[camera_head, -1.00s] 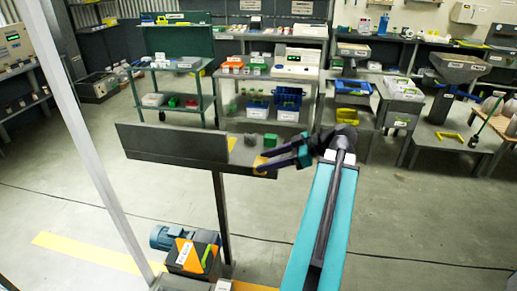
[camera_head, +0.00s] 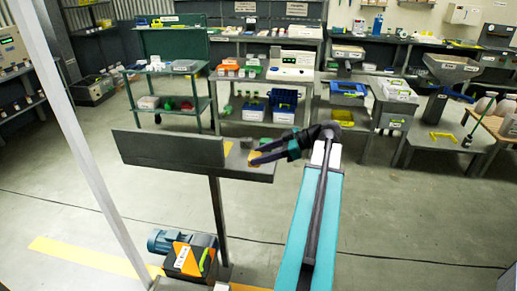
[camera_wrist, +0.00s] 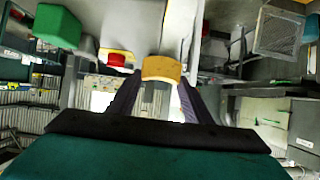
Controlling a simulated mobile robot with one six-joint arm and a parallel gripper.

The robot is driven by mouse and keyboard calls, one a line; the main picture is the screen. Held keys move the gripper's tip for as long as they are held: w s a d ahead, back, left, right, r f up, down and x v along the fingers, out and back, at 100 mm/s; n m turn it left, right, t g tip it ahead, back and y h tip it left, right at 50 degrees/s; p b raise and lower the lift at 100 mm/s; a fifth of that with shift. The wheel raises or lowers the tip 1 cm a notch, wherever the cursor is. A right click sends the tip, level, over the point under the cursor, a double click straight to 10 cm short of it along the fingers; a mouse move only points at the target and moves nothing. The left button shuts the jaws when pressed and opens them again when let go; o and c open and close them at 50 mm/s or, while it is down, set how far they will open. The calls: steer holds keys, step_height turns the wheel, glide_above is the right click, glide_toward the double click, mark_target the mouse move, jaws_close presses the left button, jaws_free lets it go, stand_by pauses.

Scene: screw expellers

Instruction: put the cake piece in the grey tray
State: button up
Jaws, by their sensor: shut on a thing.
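The cake piece (camera_wrist: 163,68) is a yellow-orange block between my fingertips in the wrist view. My gripper (camera_wrist: 155,88) is shut on it. In the head view, my gripper (camera_head: 254,157) reaches left over the right part of a dark grey stand-mounted shelf, and the cake piece shows only as a small orange patch (camera_head: 256,154) between the fingers. Its height above the shelf is hard to tell. I cannot surely pick out the grey tray; the dark grey shelf (camera_head: 245,173) is the nearest grey surface.
A dark upright panel (camera_head: 165,150) covers the shelf's left part. A small grey block (camera_head: 247,143) sits behind my fingers. A green block (camera_wrist: 58,25) and a red item (camera_wrist: 117,58) show in the wrist view.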

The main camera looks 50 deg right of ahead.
steer(key=w+d+p, duration=0.1)
steer(key=w+d, duration=0.1)
steer(key=w+d+p, duration=0.1)
steer(key=w+d, duration=0.3)
steer(key=shift+w+f+p, duration=0.35)
steer(key=shift+f+p, duration=0.05)
steer(key=shift+f, duration=0.2)
steer(key=shift+f+p, duration=0.85)
steer(key=shift+f, duration=0.75)
steer(key=shift+f, duration=0.15)
steer(key=o, duration=0.8)
steer(key=shift+o, duration=0.2)
steer(key=shift+r, duration=0.25)
